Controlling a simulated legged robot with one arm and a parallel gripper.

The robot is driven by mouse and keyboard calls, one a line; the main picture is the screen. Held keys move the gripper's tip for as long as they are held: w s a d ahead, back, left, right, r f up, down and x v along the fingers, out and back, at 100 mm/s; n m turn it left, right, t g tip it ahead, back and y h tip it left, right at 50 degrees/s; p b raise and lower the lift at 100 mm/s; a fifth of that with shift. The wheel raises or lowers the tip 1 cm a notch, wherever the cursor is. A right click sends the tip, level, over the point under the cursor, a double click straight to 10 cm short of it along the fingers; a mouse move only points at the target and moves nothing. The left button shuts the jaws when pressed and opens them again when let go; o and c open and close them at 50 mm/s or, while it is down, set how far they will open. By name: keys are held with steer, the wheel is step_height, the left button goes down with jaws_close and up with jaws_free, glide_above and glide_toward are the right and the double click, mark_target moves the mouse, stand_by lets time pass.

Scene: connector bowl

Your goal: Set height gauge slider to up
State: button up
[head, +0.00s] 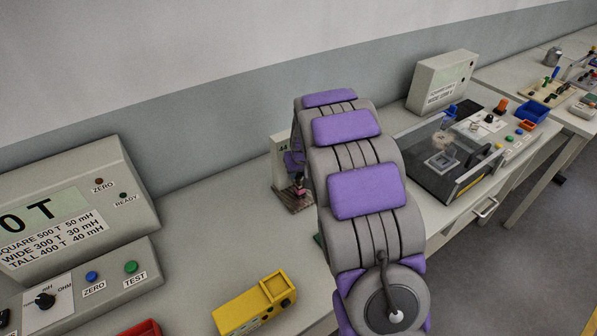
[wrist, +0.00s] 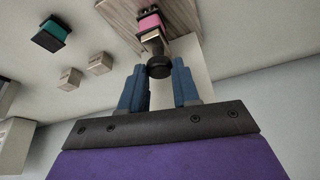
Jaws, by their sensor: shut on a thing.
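The height gauge (head: 282,160) is a pale upright panel on a wood-grain base (head: 300,204), left of my arm in the head view. A pink part (head: 299,186) shows low in front of it. In the wrist view, a pink part (wrist: 150,22) lies against the wood-grain board (wrist: 182,14), with a black slider knob (wrist: 159,67) at its near end. My gripper (wrist: 160,82) has its blue fingers on both sides of this knob and is shut on it. In the head view my arm hides the fingertips and part of the gauge.
A yellow box (head: 255,305) stands on the near bench, and a large meter (head: 70,215) fills the left. A clear-walled station (head: 450,160) stands to the right.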

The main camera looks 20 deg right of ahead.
mark_target(299, 175)
jaws_close()
step_height(299, 175, up, 3)
steer(key=shift+r+p, duration=0.1)
steer(key=shift+p, duration=0.95)
steer(key=o, duration=0.5)
jaws_free()
steer(key=shift+o, duration=1.3)
